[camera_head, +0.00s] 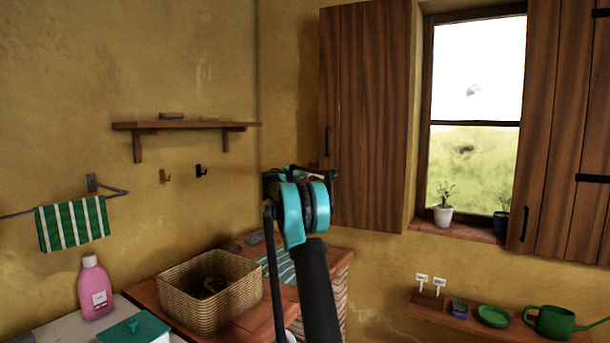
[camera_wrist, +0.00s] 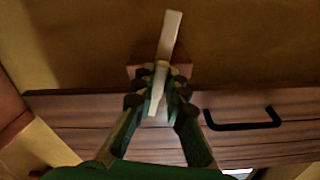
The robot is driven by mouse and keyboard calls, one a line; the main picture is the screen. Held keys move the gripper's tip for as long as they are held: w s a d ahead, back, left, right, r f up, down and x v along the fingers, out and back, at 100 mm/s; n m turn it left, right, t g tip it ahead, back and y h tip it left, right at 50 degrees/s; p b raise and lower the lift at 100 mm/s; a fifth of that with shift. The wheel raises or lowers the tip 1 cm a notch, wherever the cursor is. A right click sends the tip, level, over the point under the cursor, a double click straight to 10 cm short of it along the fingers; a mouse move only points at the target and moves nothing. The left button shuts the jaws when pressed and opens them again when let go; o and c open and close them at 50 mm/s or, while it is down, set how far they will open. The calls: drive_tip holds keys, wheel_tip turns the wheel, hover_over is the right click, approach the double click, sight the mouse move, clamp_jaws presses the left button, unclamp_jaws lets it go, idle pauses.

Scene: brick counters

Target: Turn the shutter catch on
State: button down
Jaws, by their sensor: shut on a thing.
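The shutter catch (camera_wrist: 171,34) shows in the wrist view as a pale, flat bar, slightly tilted, in front of a small wooden block (camera_wrist: 138,72). My gripper (camera_wrist: 158,86) is shut on the bar, one finger on each side, with the bar's upper end sticking out beyond the fingertips. The wooden shutter (camera_wrist: 70,107) lies right by the block, with its black handle (camera_wrist: 245,123) to the right. In the head view, the left shutter (camera_head: 368,120) stands beside the window, and my teal wrist hides the catch and my fingertips.
A wicker basket (camera_head: 175,318) and striped cloth lie on the counter below my arm. A wall shelf (camera_head: 185,126) and hooks are to the left. A low shelf (camera_head: 455,322) at right holds a green watering can (camera_head: 553,321). The window (camera_head: 475,110) has potted plants on its sill.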

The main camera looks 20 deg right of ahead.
drive_tip(key=shift+n, duration=0.6)
drive_tip(key=c, duration=1.5)
unclamp_jaws()
drive_tip(key=shift+c, duration=0.2)
drive_tip(key=shift+a, duration=0.1)
drive_tip(key=v, duration=1.2)
drive_tip(key=shift+f, duration=0.1)
